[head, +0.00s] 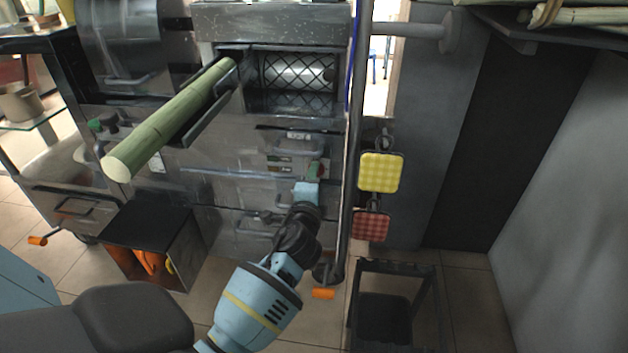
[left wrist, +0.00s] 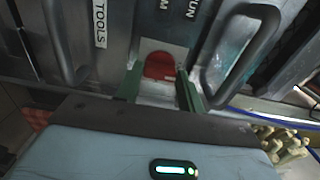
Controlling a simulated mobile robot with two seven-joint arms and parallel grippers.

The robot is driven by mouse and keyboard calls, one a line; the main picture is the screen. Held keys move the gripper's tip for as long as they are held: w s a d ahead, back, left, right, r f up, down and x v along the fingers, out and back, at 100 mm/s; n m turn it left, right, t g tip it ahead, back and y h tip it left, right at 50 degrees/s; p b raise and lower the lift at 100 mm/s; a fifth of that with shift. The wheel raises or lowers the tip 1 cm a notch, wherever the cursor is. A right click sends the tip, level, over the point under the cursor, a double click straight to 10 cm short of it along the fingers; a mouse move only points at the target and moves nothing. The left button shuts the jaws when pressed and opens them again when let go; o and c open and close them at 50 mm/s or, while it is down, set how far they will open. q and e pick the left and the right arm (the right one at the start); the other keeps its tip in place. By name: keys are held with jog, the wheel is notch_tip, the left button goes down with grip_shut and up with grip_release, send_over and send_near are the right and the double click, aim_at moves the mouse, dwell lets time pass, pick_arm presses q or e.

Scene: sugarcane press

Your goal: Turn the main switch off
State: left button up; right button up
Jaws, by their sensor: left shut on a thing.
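The main switch, a red rounded knob (left wrist: 158,66) on a pale plate, sits on the grey metal front of the press. In the left wrist view the two green fingers of my left gripper (left wrist: 160,88) stand on either side of the switch, shut on it. In the head view my left gripper (head: 315,172) reaches up to the press front, and its light blue body and wrist hide most of the switch. My right gripper is not in view.
A long green cane (head: 165,125) sticks out of the press (head: 230,215) at upper left. A grey pole (head: 353,150) stands just right of my gripper, with yellow (head: 381,172) and red checked pads (head: 371,226) beyond it. Dark handles (left wrist: 240,50) flank the switch.

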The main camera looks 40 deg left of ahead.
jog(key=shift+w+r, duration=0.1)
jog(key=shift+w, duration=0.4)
pick_arm(q)
jog(key=o, duration=1)
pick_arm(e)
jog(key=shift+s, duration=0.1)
pick_arm(q)
jog(key=shift+s+d, duration=0.1)
jog(key=shift+s, duration=0.05)
jog(key=p+v, duration=0.1)
jog(key=v, duration=0.6)
jog(key=shift+s, duration=0.3)
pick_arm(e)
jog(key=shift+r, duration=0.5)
pick_arm(q)
jog(key=shift+d, duration=0.1)
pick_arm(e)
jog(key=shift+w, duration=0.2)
